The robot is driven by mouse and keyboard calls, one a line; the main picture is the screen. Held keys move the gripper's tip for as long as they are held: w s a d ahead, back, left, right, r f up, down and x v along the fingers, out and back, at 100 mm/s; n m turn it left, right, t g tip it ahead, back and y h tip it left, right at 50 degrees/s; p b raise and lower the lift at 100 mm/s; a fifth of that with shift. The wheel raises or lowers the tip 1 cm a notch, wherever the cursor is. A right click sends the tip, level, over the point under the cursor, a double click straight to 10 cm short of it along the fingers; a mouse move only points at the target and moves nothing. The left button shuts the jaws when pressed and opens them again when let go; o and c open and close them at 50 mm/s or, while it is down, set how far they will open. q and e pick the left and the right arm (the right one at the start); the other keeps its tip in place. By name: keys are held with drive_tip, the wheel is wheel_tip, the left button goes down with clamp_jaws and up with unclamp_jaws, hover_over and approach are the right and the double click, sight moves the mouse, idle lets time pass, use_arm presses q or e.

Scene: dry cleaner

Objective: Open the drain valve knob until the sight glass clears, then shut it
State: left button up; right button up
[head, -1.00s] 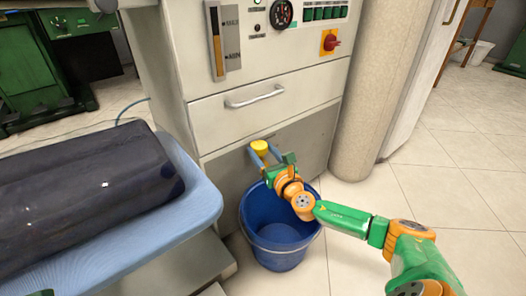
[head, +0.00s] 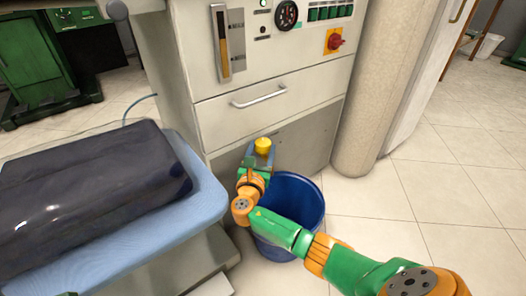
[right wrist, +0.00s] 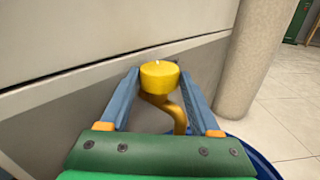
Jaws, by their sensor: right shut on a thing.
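The yellow drain valve knob (head: 263,146) sits low on the front of the cream machine, above a blue bucket (head: 311,203). My right gripper (head: 259,154) is shut on the knob, with one blue finger on each side. In the right wrist view the knob (right wrist: 160,75) is between the fingertips, with a curved yellow pipe (right wrist: 170,108) below it. The sight glass (head: 221,45) is a tall narrow gauge on the panel, with an amber column in its lower part. My left gripper is not in view.
A drawer with a bar handle (head: 259,96) is above the knob. A red rotary switch (head: 335,41) is on the panel. A padded blue board (head: 205,205) with a dark roll (head: 90,180) stands at left. A round column (head: 375,90) is at right, with clear floor beyond.

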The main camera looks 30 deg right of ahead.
drive_tip(key=shift+m+g+h, duration=0.3)
drive_tip(key=shift+g, duration=0.1)
drive_tip(key=o, duration=1.4)
drive_tip(key=shift+r, duration=0.1)
drive_tip(key=shift+c, duration=0.2)
